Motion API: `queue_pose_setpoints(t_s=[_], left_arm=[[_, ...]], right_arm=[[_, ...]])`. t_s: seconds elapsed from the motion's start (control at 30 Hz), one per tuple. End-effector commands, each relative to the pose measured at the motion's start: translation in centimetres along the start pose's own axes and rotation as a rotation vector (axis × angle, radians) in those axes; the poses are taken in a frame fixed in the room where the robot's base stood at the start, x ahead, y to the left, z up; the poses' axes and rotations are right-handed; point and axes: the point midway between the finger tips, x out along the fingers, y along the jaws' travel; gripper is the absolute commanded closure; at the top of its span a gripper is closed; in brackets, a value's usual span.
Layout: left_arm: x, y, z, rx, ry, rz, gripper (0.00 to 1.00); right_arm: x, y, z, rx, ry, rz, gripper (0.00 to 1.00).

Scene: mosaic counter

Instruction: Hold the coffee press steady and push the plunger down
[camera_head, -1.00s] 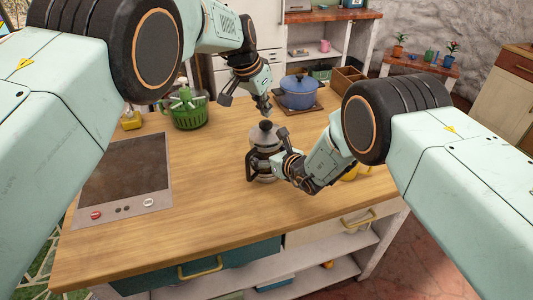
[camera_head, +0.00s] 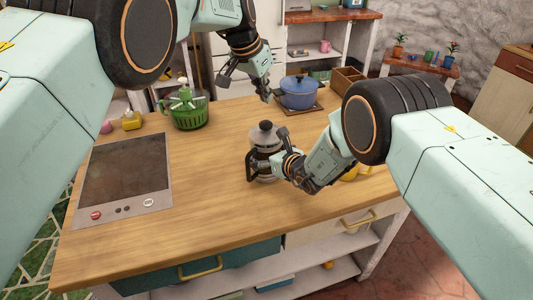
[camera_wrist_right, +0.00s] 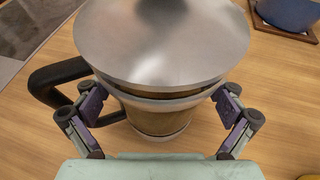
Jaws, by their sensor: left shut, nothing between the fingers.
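The coffee press (camera_head: 262,152) stands upright on the wooden counter, with a metal lid, glass body and dark handle on its left. Its dark knob (camera_head: 265,125) sits low, close above the lid. My right gripper (camera_head: 280,164) is at the press's right side. In the right wrist view the fingers of this gripper (camera_wrist_right: 163,108) lie on both sides of the body, just under the broad lid (camera_wrist_right: 160,45), and appear closed on it. My left gripper (camera_head: 265,95) is shut and empty, above and behind the knob, apart from it.
A cooktop (camera_head: 126,170) is set into the counter at left. A blue pot (camera_head: 299,92) on a trivet is close behind the left gripper. The front counter is clear.

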Motion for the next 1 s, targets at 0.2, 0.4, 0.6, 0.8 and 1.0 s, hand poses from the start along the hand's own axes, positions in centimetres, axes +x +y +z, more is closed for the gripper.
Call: queue_pose_setpoints(t_s=[0.2,0.4,0.6,0.8,1.0], left_arm=[[0.0,0.0,0.0,0.000,0.000,0.000,1.00],[0.0,0.0,0.0,0.000,0.000,0.000,1.00],[0.0,0.0,0.0,0.000,0.000,0.000,1.00],[0.0,0.0,0.0,0.000,0.000,0.000,1.00],[0.0,0.0,0.0,0.000,0.000,0.000,1.00]], right_arm=[[0.0,0.0,-0.1,0.001,0.003,0.000,0.00],[-0.2,0.0,-0.1,0.001,0.003,0.000,0.00],[-1.9,0.0,-0.1,0.002,0.005,0.000,0.00],[-4.4,0.0,-0.1,0.001,0.005,-0.001,0.00],[-7.2,0.0,-0.1,0.001,0.004,-0.001,0.00]])
